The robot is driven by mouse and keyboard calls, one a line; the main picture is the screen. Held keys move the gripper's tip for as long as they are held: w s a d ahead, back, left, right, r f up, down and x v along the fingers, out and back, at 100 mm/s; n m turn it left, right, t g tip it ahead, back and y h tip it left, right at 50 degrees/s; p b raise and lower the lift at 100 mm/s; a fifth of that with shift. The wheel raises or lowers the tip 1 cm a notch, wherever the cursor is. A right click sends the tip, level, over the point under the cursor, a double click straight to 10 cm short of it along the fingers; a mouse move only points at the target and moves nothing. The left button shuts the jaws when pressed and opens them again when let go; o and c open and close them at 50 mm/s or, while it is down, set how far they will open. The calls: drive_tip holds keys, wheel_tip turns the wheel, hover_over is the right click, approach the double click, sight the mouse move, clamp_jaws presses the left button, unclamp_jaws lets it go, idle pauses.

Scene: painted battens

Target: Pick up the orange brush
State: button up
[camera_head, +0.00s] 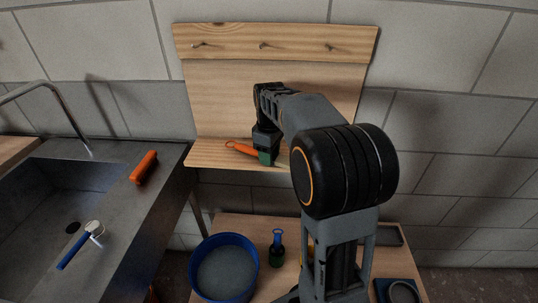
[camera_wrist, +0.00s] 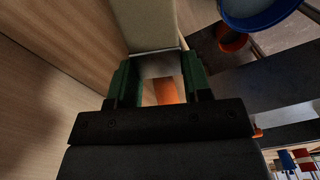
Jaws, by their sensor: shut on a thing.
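The orange brush (camera_head: 240,147) is at the small wooden shelf (camera_head: 210,156), its orange handle pointing left from my gripper (camera_head: 266,157). The wrist view shows its pale bristles (camera_wrist: 150,24), grey metal band and part of the orange handle (camera_wrist: 166,92). My gripper's green fingers (camera_wrist: 157,78) are shut on the brush around the metal band. My gripper hides the middle of the brush in the head view. I cannot tell whether the brush touches the shelf.
A wooden back board with several pegs (camera_head: 263,46) rises behind the shelf. Below, a table holds a blue basin (camera_head: 206,245) and a dark bottle (camera_head: 277,250). At left, the sink counter holds an orange block-shaped thing (camera_head: 144,167) and a blue-handled tool (camera_head: 75,251).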

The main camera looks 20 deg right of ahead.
wheel_tip(320, 180, up, 2)
drive_tip(key=shift+r, duration=0.25)
drive_tip(key=s+a+r, duration=0.3)
drive_tip(key=s+r, duration=0.6)
drive_tip(key=s, duration=0.4)
drive_tip(key=shift+s+r, duration=0.4)
